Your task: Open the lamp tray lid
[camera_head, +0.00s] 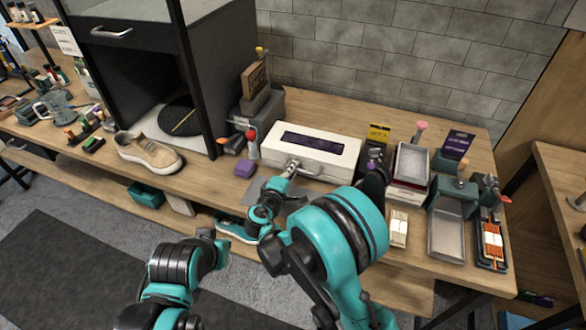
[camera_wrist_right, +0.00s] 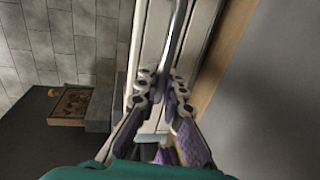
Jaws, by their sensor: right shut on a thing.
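The lid looks down and level.
A purple block (camera_head: 245,168) and a red-topped tool (camera_head: 251,140) stand left of the box. A beige sneaker (camera_head: 148,153) lies further left, by a dark cabinet. Trays, brushes and a grey metal tray (camera_head: 446,235) crowd the right. A strip of bench before the box is clear.

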